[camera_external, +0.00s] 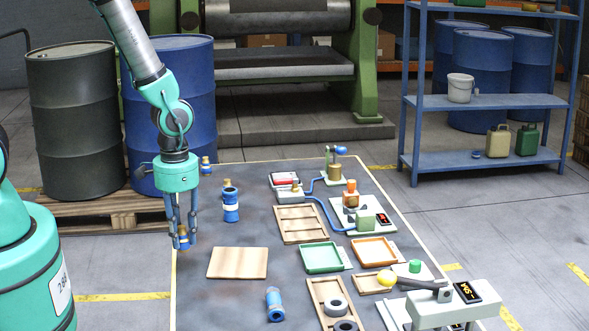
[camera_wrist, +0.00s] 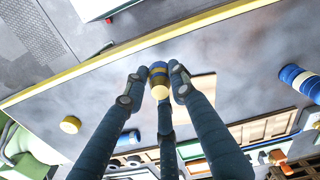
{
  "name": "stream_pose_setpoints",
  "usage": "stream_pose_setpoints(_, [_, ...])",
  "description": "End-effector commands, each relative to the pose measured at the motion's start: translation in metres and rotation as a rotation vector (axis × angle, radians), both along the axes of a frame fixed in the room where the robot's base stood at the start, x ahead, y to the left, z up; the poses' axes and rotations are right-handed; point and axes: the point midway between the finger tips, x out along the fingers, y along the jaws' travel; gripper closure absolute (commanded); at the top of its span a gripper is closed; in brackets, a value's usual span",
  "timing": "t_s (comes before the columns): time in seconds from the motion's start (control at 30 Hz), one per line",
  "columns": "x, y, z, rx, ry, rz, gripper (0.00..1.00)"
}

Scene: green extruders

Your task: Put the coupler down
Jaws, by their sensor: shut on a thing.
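My gripper (camera_external: 182,240) is at the left edge of the work table (camera_external: 210,290), pointing down, and is shut on a small blue and brass coupler (camera_external: 183,243). In the wrist view the coupler (camera_wrist: 158,72) sits between the fingertips (camera_wrist: 154,88), with its brass end towards the camera. It appears to be above the table top, but the exact gap cannot be told. A wooden board (camera_external: 238,263) lies on the table to the right of and nearer than the gripper.
A blue cylindrical part with a white band (camera_external: 231,205) stands right of the gripper. Another blue part (camera_external: 274,305) is near the front. Wooden trays (camera_external: 301,238), a green tray (camera_external: 321,270) and an orange tray (camera_external: 375,262) fill the right side. Bare table surrounds the board.

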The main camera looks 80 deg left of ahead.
Motion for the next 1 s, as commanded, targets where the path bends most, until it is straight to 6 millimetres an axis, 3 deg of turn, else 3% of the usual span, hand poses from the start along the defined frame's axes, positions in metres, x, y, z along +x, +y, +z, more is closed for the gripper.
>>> stream_pose_setpoints(0.7, [0.125, 0.037, -0.013, 0.0, -0.001, 0.0, 1.0])
stream_pose_setpoints(1.0, [0.142, 0.043, -0.014, 0.0, 0.0, 0.0, 1.0])
